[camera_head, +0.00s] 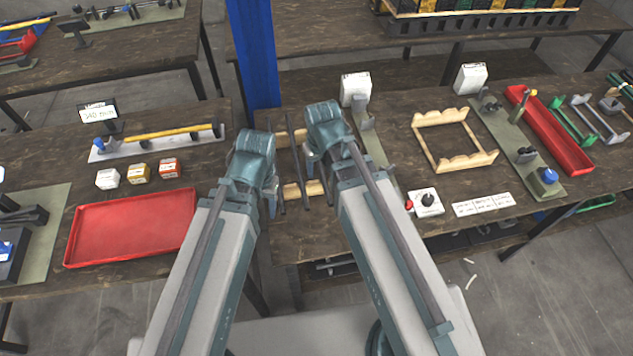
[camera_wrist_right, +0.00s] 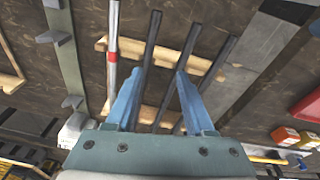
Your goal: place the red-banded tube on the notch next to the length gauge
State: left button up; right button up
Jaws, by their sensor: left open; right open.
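The red-banded tube (camera_wrist_right: 112,60) is slim and silver with one red band. In the right wrist view it lies across the wooden rack, left of several dark tubes (camera_wrist_right: 147,72). In the head view I cannot make it out; my right arm covers that part. My right gripper (camera_wrist_right: 158,85) is open above the dark tubes, with the red-banded tube outside its fingers. My left gripper (camera_head: 270,205) is open, beside the wooden rack (camera_head: 292,190). A device with a display (camera_head: 98,112) and a yellow rod (camera_head: 165,133) on the left table looks like the length gauge; its notch is unclear.
A red tray (camera_head: 130,228) and several small boxes (camera_head: 139,173) are on the left table. On the right table are an empty notched wooden frame (camera_head: 428,153), a button box (camera_head: 425,203) and a long red tray (camera_head: 552,132). A blue post (camera_head: 254,55) stands behind my grippers.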

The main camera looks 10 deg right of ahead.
jog(key=s+a+n+g+h, duration=0.1)
jog(key=s+a, duration=0.3)
jog(key=s, duration=0.6)
jog(key=shift+a+n+g, duration=0.25)
jog(key=shift+n+g, duration=0.05)
jog(key=shift+g, duration=0.3)
jog(key=shift+w+f, duration=0.1)
